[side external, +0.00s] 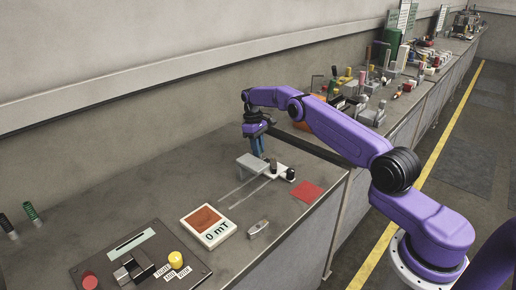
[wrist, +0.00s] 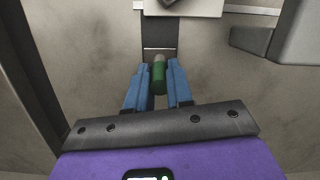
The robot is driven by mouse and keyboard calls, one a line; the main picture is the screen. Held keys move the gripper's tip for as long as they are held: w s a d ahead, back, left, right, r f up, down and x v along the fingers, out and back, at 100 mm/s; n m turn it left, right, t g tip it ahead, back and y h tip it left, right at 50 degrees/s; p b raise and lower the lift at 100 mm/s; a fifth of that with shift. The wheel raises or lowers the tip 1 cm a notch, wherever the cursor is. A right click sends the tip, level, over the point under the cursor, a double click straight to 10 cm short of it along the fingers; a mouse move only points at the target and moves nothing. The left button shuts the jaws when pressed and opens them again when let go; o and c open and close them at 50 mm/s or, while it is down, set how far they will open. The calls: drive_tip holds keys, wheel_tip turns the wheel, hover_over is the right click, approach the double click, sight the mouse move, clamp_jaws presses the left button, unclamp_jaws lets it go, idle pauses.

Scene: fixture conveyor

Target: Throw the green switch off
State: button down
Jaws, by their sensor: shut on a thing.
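The green switch handle (wrist: 159,76) shows in the wrist view, standing between the blue fingers of my gripper (wrist: 158,84). My gripper is shut on it. A dark base strip with a pale metal edge (wrist: 159,49) lies just beyond the handle. In the side external view my gripper (side external: 258,148) points down at the far side of the bench, behind a grey block. The green handle is hidden there, so its tilt is hard to tell.
A grey block (side external: 254,162) and a white plate (side external: 279,173) stand close in front of my gripper. A red square (side external: 307,191), a meter reading 0 mT (side external: 208,225) and a button panel (side external: 140,262) lie nearer. Cluttered benches continue at the back right.

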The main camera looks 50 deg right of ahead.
drive_tip(key=c, duration=1)
unclamp_jaws()
drive_tip(key=shift+r, duration=0.1)
wheel_tip(320, 180, up, 3)
drive_tip(key=shift+f, duration=0.1)
drive_tip(key=s+a+r, duration=0.1)
drive_tip(key=s+r, duration=0.2)
drive_tip(key=s, duration=0.1)
drive_tip(key=s+a+r, duration=0.1)
drive_tip(key=s+r, duration=0.2)
drive_tip(key=s, duration=0.2)
drive_tip(key=s+a+r, duration=0.1)
drive_tip(key=s+r, duration=0.3)
drive_tip(key=shift+s+a, duration=0.3)
